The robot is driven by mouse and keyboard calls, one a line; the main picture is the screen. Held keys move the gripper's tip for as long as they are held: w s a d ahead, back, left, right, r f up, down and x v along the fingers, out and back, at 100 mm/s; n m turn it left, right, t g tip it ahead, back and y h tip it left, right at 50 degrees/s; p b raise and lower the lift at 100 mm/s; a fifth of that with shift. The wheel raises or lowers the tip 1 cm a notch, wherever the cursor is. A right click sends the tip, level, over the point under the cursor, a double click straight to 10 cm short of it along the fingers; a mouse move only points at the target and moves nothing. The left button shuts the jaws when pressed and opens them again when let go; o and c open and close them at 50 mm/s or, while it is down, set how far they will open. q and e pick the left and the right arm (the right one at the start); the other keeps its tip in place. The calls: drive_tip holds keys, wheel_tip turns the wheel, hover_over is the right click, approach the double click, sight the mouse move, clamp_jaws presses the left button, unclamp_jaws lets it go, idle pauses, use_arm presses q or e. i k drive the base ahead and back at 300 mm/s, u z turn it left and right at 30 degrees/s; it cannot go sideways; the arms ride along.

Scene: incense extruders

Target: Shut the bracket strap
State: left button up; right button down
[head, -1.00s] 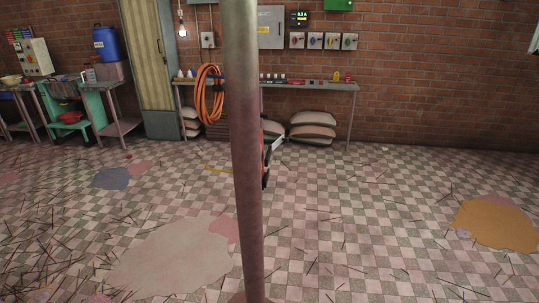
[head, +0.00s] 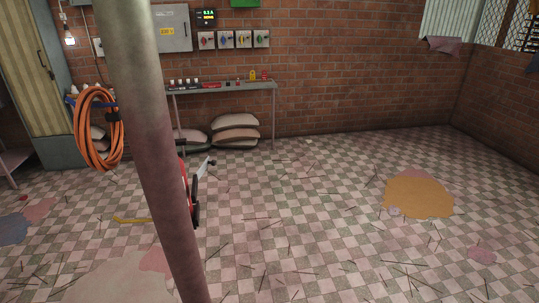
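A red object (head: 185,185) with a black part (head: 195,197) shows on the far side of a pole (head: 150,130), mostly hidden by it. It may be an extinguisher in a bracket. A pale flat piece (head: 203,168) with a dark end sticks out to the right of it at a slant. It may be the strap, standing out from the bracket; I cannot tell for sure. Neither of my grippers is in view.
The pole stands close in front, left of centre. Coiled orange hose (head: 98,128) hangs behind it to the left. A narrow bench (head: 225,88) with stacked sacks (head: 236,132) beneath lines the brick wall. The checkered floor (head: 310,215) on the right is open, with scattered thin sticks.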

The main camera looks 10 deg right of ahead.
sight(207, 163)
drive_tip(key=z, duration=0.05)
drive_tip(key=i, duration=1.1)
drive_tip(key=u, duration=0.5)
